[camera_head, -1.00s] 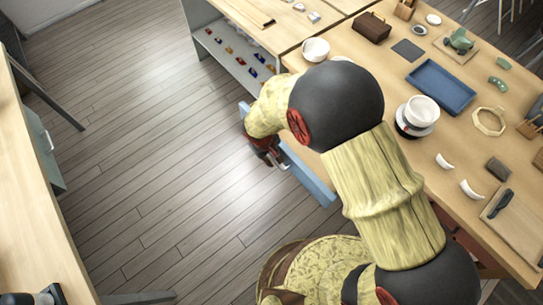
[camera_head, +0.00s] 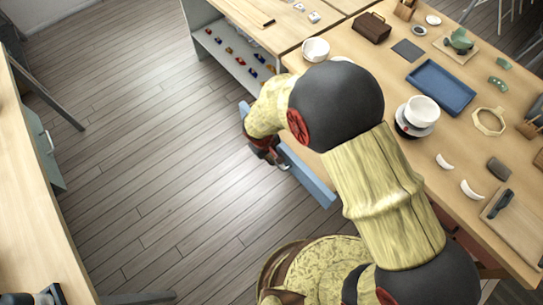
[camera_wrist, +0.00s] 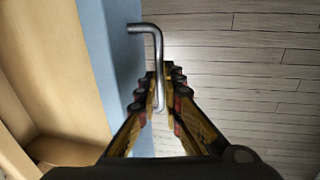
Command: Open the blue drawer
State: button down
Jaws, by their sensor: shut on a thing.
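The blue drawer shows its front (camera_head: 308,175) beside the near left edge of the wooden table, low in the head view. In the wrist view its blue front (camera_wrist: 124,75) runs from top to bottom, with a bent metal handle (camera_wrist: 145,28) on it. My gripper (camera_wrist: 165,85) is shut on the handle, its fingers on either side of the bar. In the head view my gripper (camera_head: 268,152) is at the drawer's outer side. A tan wooden surface (camera_wrist: 50,60) lies behind the front in the wrist view. My arm hides much of the drawer in the head view.
The table holds a blue tray (camera_head: 441,87), a white cup (camera_head: 422,109), a white bowl (camera_head: 315,48) and a brown case (camera_head: 371,28). A shelf (camera_head: 235,62) with small coloured pieces stands at the back. The floor (camera_head: 170,140) left of the drawer is clear.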

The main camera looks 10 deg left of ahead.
aim_at(278, 152)
jog(key=shift+w+d, duration=1.05)
jog(key=shift+w, duration=0.25)
jog(key=c, duration=2)
grip_release()
jog(key=shift+o, duration=0.4)
notch_tip(278, 152, up, 12)
jog(key=s+a, duration=0.1)
jog(key=s, duration=0.1)
jog(key=shift+a, duration=0.3)
jog(key=shift+f, duration=0.15)
